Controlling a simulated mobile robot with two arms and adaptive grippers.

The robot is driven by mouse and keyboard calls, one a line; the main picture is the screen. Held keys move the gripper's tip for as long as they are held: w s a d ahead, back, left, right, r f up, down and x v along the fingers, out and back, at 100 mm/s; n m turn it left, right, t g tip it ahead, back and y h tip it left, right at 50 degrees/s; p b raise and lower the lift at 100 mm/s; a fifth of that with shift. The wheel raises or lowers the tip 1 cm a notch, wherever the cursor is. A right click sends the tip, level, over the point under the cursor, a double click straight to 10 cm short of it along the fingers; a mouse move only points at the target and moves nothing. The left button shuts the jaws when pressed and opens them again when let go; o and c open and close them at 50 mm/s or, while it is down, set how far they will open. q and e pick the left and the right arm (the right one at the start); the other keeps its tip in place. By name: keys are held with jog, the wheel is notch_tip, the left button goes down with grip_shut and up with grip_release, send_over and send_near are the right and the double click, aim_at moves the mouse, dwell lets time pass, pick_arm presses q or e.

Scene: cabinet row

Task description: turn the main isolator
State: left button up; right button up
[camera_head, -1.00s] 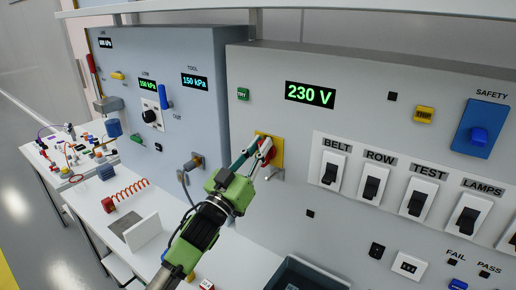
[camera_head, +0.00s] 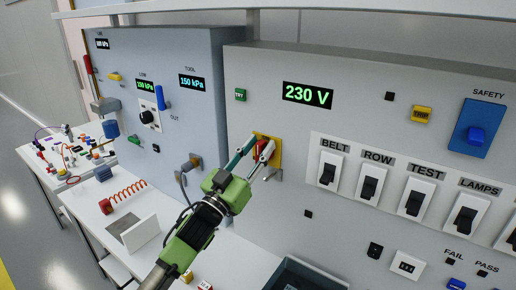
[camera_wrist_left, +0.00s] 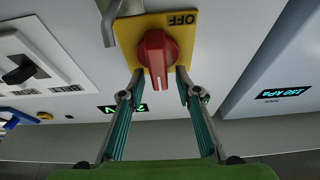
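The main isolator is a red rotary knob (camera_head: 261,147) on a yellow plate (camera_head: 277,157) on the grey panel under the 230 V display. In the left wrist view the red knob (camera_wrist_left: 157,50) fills the middle of the yellow plate (camera_wrist_left: 192,32); its grip bar points down the picture, away from the inverted OFF label. My left gripper (camera_head: 256,150) is at the knob with its fingers apart, and it also shows in the left wrist view (camera_wrist_left: 159,84). The fingertips lie on either side of the grip bar, with visible gaps. My right gripper is not in view.
A metal hasp (camera_wrist_left: 108,22) lies beside the plate. The 230 V display (camera_head: 308,95) is above right, and several rocker switches (camera_head: 368,185) are to the right. A blue-grey cabinet (camera_head: 190,125) with a protruding fitting (camera_head: 190,163) stands left. A dark tray (camera_head: 300,275) lies below.

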pick_arm(q)
jog(key=v, duration=1.2)
jog(key=shift+f, duration=0.1)
